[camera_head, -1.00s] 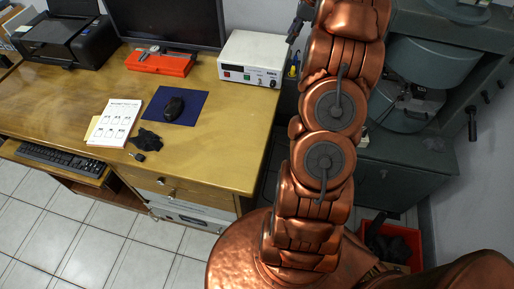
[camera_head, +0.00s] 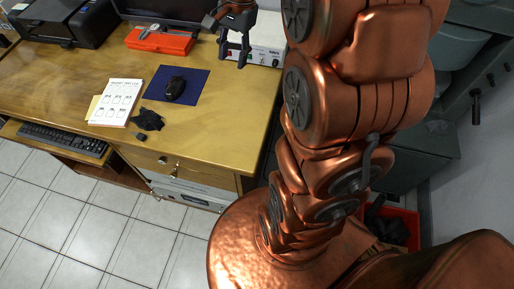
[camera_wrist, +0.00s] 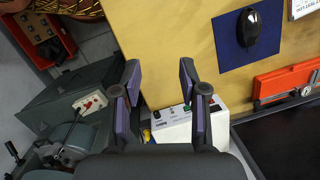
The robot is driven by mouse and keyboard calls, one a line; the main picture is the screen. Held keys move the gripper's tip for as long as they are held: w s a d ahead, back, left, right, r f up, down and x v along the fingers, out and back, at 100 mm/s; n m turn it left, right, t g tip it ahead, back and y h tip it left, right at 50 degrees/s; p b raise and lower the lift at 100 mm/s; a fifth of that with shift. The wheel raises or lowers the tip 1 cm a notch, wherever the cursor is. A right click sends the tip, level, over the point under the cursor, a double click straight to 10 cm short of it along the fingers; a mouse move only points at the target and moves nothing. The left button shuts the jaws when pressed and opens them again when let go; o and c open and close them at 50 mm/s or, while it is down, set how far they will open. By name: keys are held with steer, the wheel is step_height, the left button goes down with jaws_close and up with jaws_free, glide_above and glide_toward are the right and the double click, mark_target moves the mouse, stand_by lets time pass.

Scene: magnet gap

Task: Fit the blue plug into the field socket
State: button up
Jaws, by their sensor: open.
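My gripper (camera_head: 233,58) is open and empty, in front of the white power unit (camera_head: 264,53) at the desk's right back. In the wrist view its two dark fingers with purple pads (camera_wrist: 160,78) stand wide apart, and the white power unit (camera_wrist: 180,126) shows between and below them. Small yellow and blue parts (camera_wrist: 147,135) show beside the unit, too small to tell whether one is the blue plug. I cannot make out the field socket for certain. A grey machine (camera_wrist: 80,85) with a pale plate and red parts (camera_wrist: 90,102) stands left of the gripper.
A red bin (camera_head: 408,235) is on the floor. The desk's right front is bare.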

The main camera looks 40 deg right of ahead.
steer(key=s+a+f+n+g+h, duration=0.1)
steer(key=s+a+n, duration=0.4)
steer(key=s, duration=0.6)
steer(key=s+a+f+n+g+h, duration=0.1)
steer(key=s+a+f+n, duration=0.2)
steer(key=s+a+n, duration=0.2)
steer(key=s+n, duration=0.3)
steer(key=s, duration=0.4)
steer(key=shift+a+f, duration=0.15)
steer(key=shift+f, duration=0.05)
steer(key=shift+r, duration=0.1)
step_height(320, 180, up, 3)
steer(key=p, duration=0.3)
steer(key=shift+r+p, duration=0.2)
steer(key=shift+p, duration=0.1)
steer(key=shift+d, duration=0.2)
